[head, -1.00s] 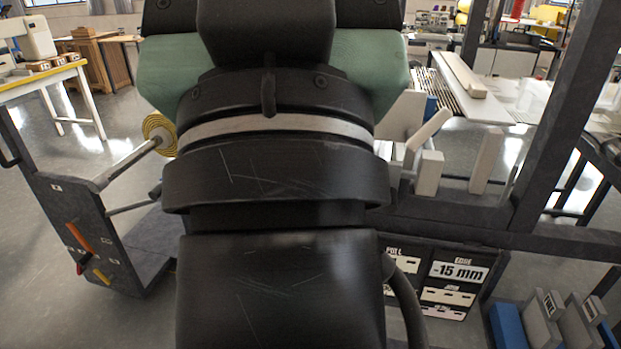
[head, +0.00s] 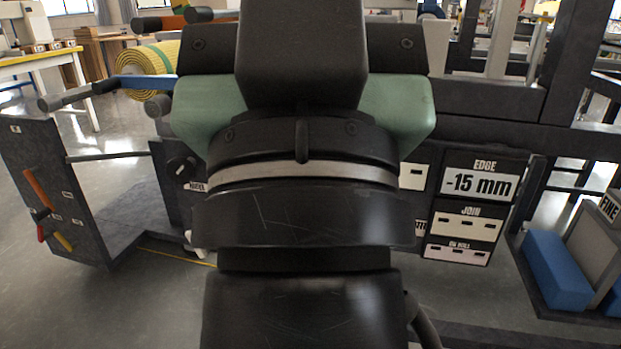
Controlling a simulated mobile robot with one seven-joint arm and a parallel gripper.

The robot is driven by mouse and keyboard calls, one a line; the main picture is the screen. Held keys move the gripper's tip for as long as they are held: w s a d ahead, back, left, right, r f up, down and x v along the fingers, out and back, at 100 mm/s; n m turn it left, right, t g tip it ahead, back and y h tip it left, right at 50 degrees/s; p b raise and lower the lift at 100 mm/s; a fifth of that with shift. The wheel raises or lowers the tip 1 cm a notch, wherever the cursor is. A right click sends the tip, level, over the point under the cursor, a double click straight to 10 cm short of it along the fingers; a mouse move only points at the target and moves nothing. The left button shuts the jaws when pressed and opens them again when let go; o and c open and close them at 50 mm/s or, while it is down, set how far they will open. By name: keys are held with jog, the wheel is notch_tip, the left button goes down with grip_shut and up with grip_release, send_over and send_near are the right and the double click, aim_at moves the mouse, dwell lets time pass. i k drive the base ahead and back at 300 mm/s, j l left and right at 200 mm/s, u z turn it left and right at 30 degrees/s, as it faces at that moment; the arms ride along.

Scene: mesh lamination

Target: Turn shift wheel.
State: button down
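My arm fills the middle of the head view, and the dark back of my gripper (head: 302,55) faces me at the top. Its fingertips are hidden, so I cannot see whether they are open or what they touch. A dark round knob (head: 181,167) shows on the machine front just left of my arm, above a small white label (head: 196,186) too small to read surely. I cannot tell whether this knob is the shift wheel. Much of the machine front behind my arm is hidden.
A panel (head: 482,164) reading "EDGE -15 mm" stands right of my arm. A yellow mesh roll (head: 150,70) is at upper left. A dark side plate with coloured levers (head: 47,210) stands at left. Blue blocks (head: 556,270) lie at lower right. Floor is clear at lower left.

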aim_at(180, 171)
jog(key=i+j, duration=0.4)
jog(key=j, duration=0.15)
jog(key=i+j+u, duration=0.1)
jog(key=i+j, duration=0.3)
jog(key=j, duration=0.2)
